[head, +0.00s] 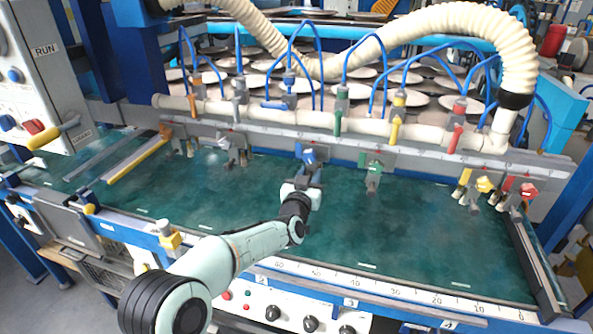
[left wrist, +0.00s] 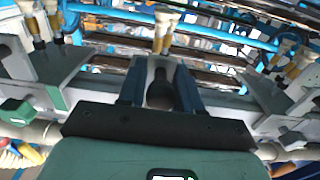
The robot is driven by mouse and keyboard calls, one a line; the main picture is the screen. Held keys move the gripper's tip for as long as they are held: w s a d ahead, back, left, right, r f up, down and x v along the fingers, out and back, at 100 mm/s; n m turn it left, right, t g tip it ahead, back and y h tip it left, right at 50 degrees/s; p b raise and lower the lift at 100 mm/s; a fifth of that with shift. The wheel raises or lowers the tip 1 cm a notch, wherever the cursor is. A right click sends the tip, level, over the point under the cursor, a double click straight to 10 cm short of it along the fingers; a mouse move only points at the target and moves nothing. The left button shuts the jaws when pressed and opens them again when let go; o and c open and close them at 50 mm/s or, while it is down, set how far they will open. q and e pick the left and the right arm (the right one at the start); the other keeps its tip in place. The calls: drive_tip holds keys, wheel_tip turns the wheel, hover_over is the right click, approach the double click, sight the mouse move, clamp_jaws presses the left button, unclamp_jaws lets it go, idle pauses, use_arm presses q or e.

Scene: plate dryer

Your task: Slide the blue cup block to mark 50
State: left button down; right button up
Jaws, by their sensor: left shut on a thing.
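The blue cup block (head: 309,155) hangs on the long grey rail behind the green table, between a grey block to its left and the green block to its right. My left gripper (head: 308,176) reaches up to it from the front and is shut on it. In the left wrist view, my gripper's fingers (left wrist: 160,95) close around a dark handle-like part in front of the rail; the blue body is hard to make out there. A number scale (head: 395,289) runs along the table's front edge; its small figures include what looks like 50. My right gripper is not in view.
The green block (head: 373,170) hangs to the right on the rail, with yellow (head: 485,184) and red (head: 527,190) blocks further right. A grey block (head: 232,150) hangs to the left. Blue hoses loop above the rail. The green table top (head: 420,230) is mostly clear.

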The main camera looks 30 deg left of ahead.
use_arm(q)
drive_tip(key=w+d+p, duration=0.1)
drive_tip(key=d+p, duration=0.1)
drive_tip(key=d, duration=0.4)
drive_tip(key=shift+w+d, duration=0.25)
drive_tip(key=shift+w, duration=0.05)
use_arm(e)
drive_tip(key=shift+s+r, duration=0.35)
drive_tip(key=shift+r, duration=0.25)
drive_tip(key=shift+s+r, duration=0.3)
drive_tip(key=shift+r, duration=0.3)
use_arm(q)
drive_tip(key=c, duration=0.9)
unclamp_jaws()
drive_tip(key=v, duration=1.3)
drive_tip(key=shift+s+b, duration=0.25)
drive_tip(key=shift+b, duration=0.05)
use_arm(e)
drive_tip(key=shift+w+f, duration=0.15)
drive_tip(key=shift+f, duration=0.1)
